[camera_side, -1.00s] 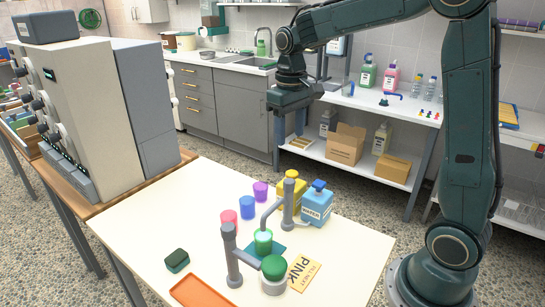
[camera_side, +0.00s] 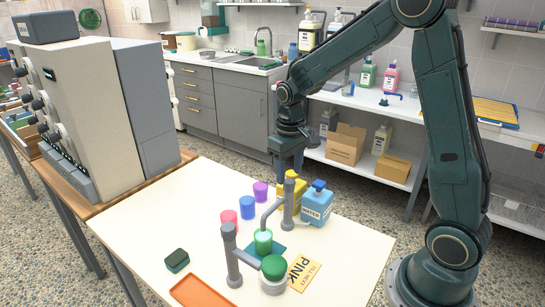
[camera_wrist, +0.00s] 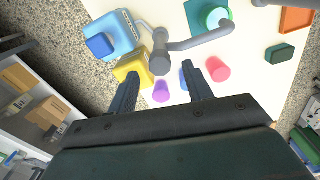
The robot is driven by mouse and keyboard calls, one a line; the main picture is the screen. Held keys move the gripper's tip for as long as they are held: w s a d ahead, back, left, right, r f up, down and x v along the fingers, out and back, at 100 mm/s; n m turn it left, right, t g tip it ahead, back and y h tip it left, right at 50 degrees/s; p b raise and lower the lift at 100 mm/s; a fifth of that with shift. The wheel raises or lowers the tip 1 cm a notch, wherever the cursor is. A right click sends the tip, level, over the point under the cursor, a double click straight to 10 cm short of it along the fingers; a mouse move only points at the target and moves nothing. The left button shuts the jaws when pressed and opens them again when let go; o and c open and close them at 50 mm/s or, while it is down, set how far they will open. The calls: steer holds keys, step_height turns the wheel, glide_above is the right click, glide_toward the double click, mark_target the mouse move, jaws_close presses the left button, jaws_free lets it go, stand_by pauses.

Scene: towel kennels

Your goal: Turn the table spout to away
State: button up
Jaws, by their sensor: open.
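The table spout is a grey upright post (camera_side: 289,205) with a curved pipe (camera_side: 267,211). The pipe reaches left and its end hangs over a green cup (camera_side: 263,240) on a teal pad. In the wrist view the post top (camera_wrist: 160,64) lies between my fingers and the pipe (camera_wrist: 205,40) runs right to the green cup (camera_wrist: 215,17). My gripper (camera_side: 289,170) is open and empty, pointing down, behind and above the spout. Its fingers also show in the wrist view (camera_wrist: 160,77). They appear apart from the post.
A yellow bottle (camera_side: 285,197) and a blue bottle (camera_side: 318,207) crowd the post. Purple (camera_side: 260,191), blue (camera_side: 248,208) and pink (camera_side: 229,218) cups stand left.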

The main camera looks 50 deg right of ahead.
steer(key=shift+f, duration=1.4)
jaws_close()
